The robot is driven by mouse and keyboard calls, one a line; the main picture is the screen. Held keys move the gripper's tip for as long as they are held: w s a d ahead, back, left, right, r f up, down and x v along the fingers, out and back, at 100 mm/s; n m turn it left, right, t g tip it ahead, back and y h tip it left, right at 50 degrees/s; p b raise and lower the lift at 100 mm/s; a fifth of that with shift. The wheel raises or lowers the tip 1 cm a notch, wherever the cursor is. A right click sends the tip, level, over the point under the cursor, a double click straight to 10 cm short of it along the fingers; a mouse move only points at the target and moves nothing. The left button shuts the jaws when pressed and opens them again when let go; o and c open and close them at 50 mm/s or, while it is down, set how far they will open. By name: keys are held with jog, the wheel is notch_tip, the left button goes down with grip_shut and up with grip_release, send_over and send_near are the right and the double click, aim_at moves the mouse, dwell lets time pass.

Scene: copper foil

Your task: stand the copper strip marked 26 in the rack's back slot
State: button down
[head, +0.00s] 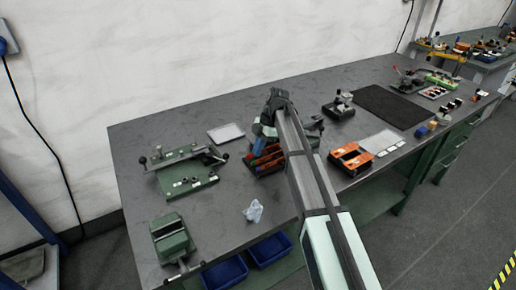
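My gripper (260,142) points down over a dark holder with red, orange and green pieces (267,160), left of my arm's end. My arm hides the right part of that holder. The fingertips are too small and too covered to tell whether they are open, shut or holding something. A blue piece shows at the fingers; I cannot tell whether it belongs to the gripper. An orange and black slotted holder (350,158) stands right of my arm. I cannot tell which holder is the rack. No copper strip or number 26 can be made out.
A green sheet-metal tool (185,170) and green vise (172,238) stand at left. A pale plate (226,132) lies behind the holder, and crumpled clear wrap (253,210) in front. A black mat (393,106) lies at right. Blue bins (225,273) sit below the front edge.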

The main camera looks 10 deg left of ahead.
jog(key=shift+f, duration=0.3)
dwell(0.8)
jog(key=c, duration=1.7)
grip_release()
jog(key=shift+r, duration=0.1)
jog(key=shift+r, duration=1.35)
jog(key=o, duration=0.6)
jog(key=shift+r, duration=0.1)
